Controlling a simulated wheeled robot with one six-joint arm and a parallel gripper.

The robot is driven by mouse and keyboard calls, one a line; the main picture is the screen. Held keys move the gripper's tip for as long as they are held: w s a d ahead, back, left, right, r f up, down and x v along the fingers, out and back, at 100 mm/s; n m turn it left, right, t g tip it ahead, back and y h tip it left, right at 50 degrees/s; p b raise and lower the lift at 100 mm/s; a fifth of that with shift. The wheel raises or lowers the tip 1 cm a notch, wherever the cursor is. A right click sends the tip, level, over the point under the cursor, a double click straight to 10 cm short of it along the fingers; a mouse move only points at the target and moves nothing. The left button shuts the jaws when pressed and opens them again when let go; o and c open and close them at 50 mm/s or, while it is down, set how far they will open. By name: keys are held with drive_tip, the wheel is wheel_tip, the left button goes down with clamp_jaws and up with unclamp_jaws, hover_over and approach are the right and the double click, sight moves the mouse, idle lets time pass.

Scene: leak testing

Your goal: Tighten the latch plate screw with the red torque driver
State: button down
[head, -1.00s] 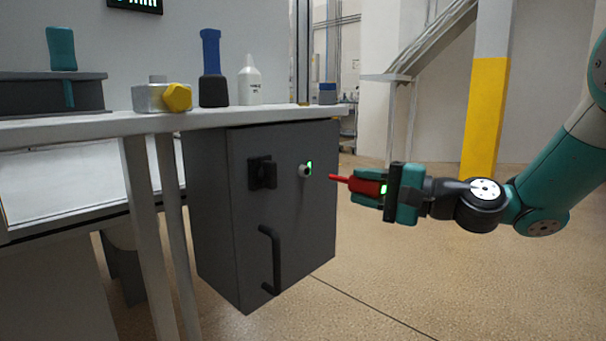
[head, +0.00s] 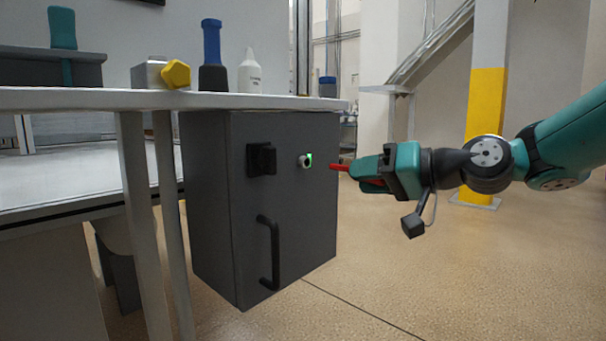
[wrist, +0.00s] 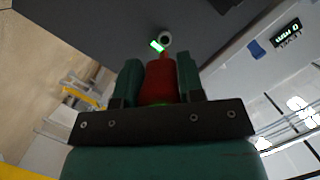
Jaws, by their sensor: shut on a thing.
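My gripper (head: 364,170) is shut on the red torque driver (head: 339,167). The driver points left toward the front of a dark grey cabinet (head: 215,215). The round, light screw head (head: 305,162) sits high on that front, beside a small lit green patch (head: 309,158). The driver tip is to the right of the screw, with a gap between them in the head view. In the wrist view the red driver (wrist: 158,84) sits between both fingers, and the screw (wrist: 165,38) shows just beyond its tip. The fingers partly hide the driver body in the head view.
The cabinet front also carries a black latch block (head: 261,160) and a black handle (head: 268,252). On the bench (head: 80,98) above stand a blue-handled tool (head: 211,45), a white bottle (head: 249,73) and a yellow-knobbed block (head: 175,74). Open floor lies right of the cabinet.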

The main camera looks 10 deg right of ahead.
drive_tip(key=shift+n, duration=0.3)
drive_tip(key=s+d+b, duration=0.1)
drive_tip(key=s+d, duration=0.5)
drive_tip(key=s, duration=0.2)
drive_tip(key=shift+b, duration=0.3)
idle(0.3)
